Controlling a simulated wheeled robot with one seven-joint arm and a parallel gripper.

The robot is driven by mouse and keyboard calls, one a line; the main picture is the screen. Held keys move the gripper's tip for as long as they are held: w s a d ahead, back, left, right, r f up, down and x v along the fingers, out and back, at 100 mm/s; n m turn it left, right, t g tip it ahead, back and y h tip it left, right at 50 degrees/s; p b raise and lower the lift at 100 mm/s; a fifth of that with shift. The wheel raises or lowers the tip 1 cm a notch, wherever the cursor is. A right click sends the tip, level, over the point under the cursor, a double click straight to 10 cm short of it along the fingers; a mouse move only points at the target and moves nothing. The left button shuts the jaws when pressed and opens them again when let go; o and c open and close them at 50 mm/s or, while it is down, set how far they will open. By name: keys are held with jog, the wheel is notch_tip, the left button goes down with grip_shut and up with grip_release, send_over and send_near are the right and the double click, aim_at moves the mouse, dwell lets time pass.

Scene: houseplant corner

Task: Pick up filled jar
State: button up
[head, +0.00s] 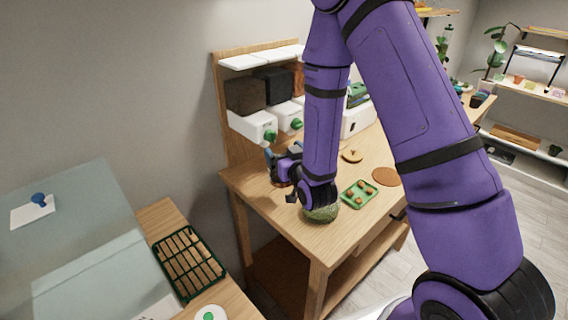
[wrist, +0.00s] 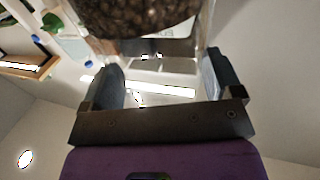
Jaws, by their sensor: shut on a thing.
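The filled jar (wrist: 140,18) shows in the wrist view as clear walls with a dark brown, speckled filling across the top. My gripper (wrist: 163,66) is shut on it, one grey finger on each side of the clear part. In the head view my gripper (head: 279,163) is at the left back of the wooden table, in front of the dispensers. There the jar is mostly hidden by my wrist, and I cannot tell whether it touches the table.
White dispensers (head: 255,127) with green knobs hang just behind my gripper. A green mossy ball (head: 322,213) sits at the table's front edge below my wrist. A green tray (head: 345,201) with small brown pots and a cork disc (head: 386,177) lie to the right.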

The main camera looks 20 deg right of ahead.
notch_tip(320, 180, up, 6)
dwell(0.5)
